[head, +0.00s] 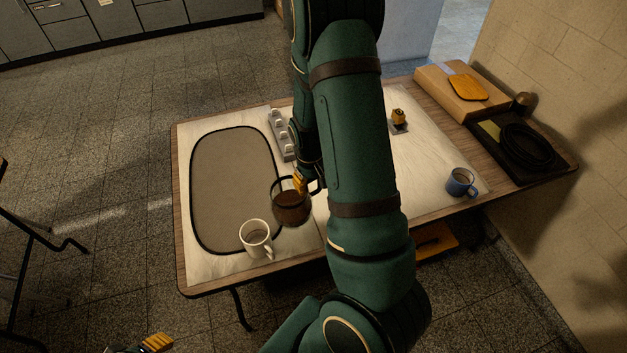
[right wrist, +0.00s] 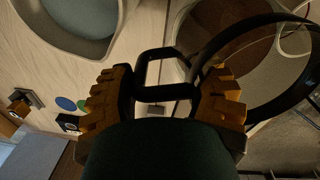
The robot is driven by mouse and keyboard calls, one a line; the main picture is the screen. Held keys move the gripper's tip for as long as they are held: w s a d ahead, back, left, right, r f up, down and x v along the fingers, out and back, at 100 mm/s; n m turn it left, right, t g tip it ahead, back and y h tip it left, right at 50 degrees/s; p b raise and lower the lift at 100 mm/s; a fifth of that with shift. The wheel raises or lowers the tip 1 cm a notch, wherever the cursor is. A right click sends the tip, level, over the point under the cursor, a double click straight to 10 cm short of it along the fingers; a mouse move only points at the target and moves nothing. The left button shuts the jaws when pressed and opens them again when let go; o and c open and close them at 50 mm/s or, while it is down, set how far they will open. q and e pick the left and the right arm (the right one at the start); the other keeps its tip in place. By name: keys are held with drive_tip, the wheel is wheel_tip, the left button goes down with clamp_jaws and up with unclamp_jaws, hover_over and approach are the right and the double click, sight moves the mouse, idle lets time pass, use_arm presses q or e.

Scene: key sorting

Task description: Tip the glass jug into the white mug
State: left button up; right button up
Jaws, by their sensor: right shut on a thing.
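The glass jug (head: 291,208) holds brown liquid and has a dark rim and handle. It looks about upright, just right of and behind the white mug; its height above the table is hard to tell. The white mug (head: 251,243) stands upright at the front edge of the grey mat, its handle to the right. My right gripper (head: 300,183) is shut on the jug's handle. In the right wrist view, the black handle (right wrist: 155,94) lies between the orange fingers and the jug (right wrist: 245,65) is at right. My left gripper (head: 156,343) shows only partly at the bottom edge; its opening is unclear.
The grey mat (head: 225,185) is mostly clear. Behind the jug lies a grey holder (head: 281,135) with several knobs. My right arm hides the table's middle.

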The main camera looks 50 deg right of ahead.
drive_tip(key=shift+w+a+r+h+p, duration=0.25)
drive_tip(key=shift+a+r+h+p, duration=0.35)
drive_tip(key=shift+p, duration=0.8)
idle(1.5)
drive_tip(key=shift+w+a+r+g+h+p, duration=0.25)
drive_tip(key=shift+a+r+p, duration=0.2)
drive_tip(key=shift+a+p, duration=0.25)
drive_tip(key=shift+w+a+r+g+h+p, duration=0.15)
drive_tip(key=shift+a+r+h+p, duration=0.2)
drive_tip(key=shift+a+r+p, duration=0.25)
idle(1.8)
drive_tip(key=shift+a+f+h+b, duration=0.1)
drive_tip(key=shift+f+h+b, duration=0.2)
drive_tip(key=shift+f+h, duration=0.45)
drive_tip(key=shift+a+f+g+h+b, duration=0.2)
drive_tip(key=shift+g+h+b, duration=0.25)
drive_tip(key=shift+h, duration=0.3)
idle(0.5)
